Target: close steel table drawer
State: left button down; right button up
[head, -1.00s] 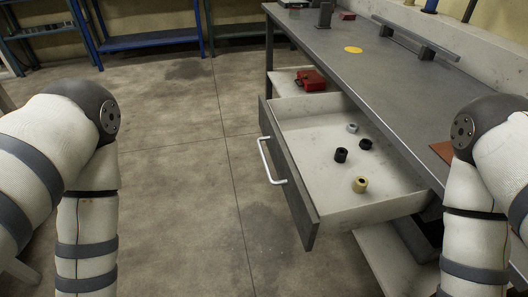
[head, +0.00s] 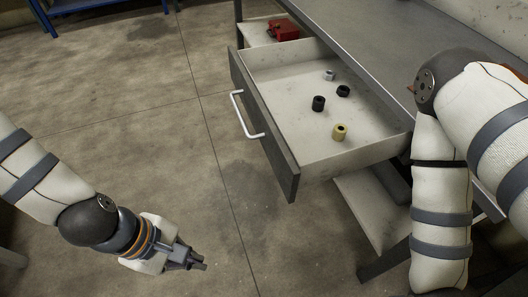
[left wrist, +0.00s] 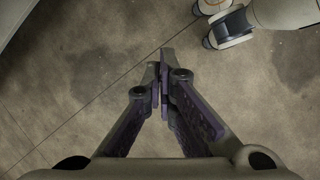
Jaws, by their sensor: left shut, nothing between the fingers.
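The steel table (head: 380,50) has its drawer (head: 290,135) pulled open, with a dark front panel and a white bar handle (head: 244,115). The drawer holds several small sockets or nuts, among them a brass-coloured one (head: 339,132) and a black one (head: 318,103). My left gripper (head: 200,264) is over the floor in front of the drawer, below and left of the handle and apart from it. Its fingers are together and empty in the left wrist view (left wrist: 163,75). My right arm comes in at the right, and its gripper is out of view.
A red toolbox (head: 283,29) sits on the shelf behind the drawer. A lower shelf (head: 370,205) shows under the table. A blue rack (head: 75,5) stands at the back left. The concrete floor (head: 120,110) before the drawer is clear.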

pick_arm(q)
jog(key=w+d+r+n+t+h, duration=0.2)
jog(key=w+d+r+n+h, duration=0.25)
jog(key=w+r+n, duration=0.45)
jog(key=m+b, duration=0.2)
jog(key=b, duration=0.1)
send_near(285, 188)
jog(key=s+x, duration=0.1)
jog(key=x, duration=0.3)
jog(key=shift+w+d+y, duration=0.25)
jog(key=shift+w+d, duration=0.1)
jog(key=shift+w, duration=0.05)
pick_arm(e)
jog(key=s+f+g, duration=0.1)
jog(key=s+f, duration=0.3)
jog(key=shift+s+f+g, duration=0.25)
jog(key=shift+f+g, duration=0.05)
jog(key=shift+g, duration=0.1)
